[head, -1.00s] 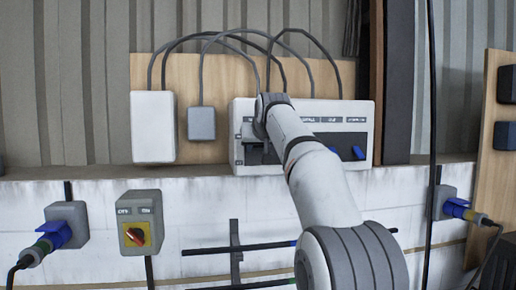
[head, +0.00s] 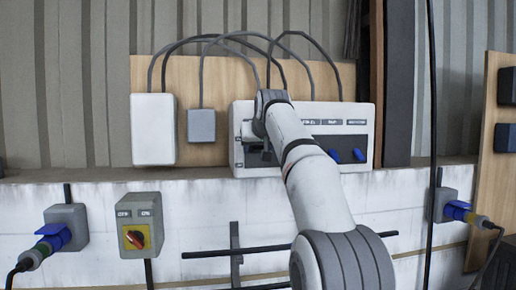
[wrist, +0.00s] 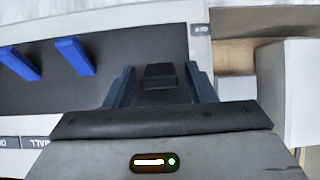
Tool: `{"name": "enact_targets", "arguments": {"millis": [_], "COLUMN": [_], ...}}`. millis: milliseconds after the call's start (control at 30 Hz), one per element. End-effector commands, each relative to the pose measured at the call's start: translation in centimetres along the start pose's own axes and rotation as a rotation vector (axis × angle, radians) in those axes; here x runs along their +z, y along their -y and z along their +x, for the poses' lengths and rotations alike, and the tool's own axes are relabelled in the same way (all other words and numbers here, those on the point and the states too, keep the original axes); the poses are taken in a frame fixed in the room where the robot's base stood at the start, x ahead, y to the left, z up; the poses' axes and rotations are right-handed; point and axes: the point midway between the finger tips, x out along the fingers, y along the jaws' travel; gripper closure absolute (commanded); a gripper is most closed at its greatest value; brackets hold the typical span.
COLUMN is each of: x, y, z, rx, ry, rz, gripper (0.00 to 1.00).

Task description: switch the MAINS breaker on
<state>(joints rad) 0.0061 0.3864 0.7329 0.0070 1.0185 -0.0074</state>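The white breaker box (head: 362,112) is on the wooden board, partly hidden behind my arm. Two blue toggles (head: 358,155) show on its dark panel in the head view. The wrist view shows two blue toggles (wrist: 74,56) at the left and one black toggle (wrist: 159,74) apart from them. My gripper (wrist: 161,88) is open, with one finger on each side of the black toggle; I cannot tell whether they touch it. No MAINS label is readable. In the head view my gripper is mostly hidden by my wrist.
A white box (head: 153,128) and a small grey box (head: 201,126) stand left of the breaker box, with cables above. Below are a yellow rotary switch with a red knob (head: 137,237) and plugged blue sockets (head: 55,237). A dark vertical cable (head: 432,110) hangs at right.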

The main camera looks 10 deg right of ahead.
Motion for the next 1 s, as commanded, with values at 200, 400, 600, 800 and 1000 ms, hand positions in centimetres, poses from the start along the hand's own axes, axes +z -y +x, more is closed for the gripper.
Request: {"name": "enact_targets", "arguments": {"millis": [200,400,600,800,1000], "x": [0.1,0.1,0.1,0.1,0.1], "y": [-0.1,-0.1,-0.1,-0.1,-0.1], "z": [0.1,-1.4,-5.0,-7.3,-7.8], "rx": [0.001,0.001,0.001,0.002,0.002], "ry": [0.002,-0.001,-0.003,0.001,0.002], "rz": [0.001,0.001,0.001,0.001,0.001], "gripper": [0.47,0.47,0.47,0.47,0.47]}}
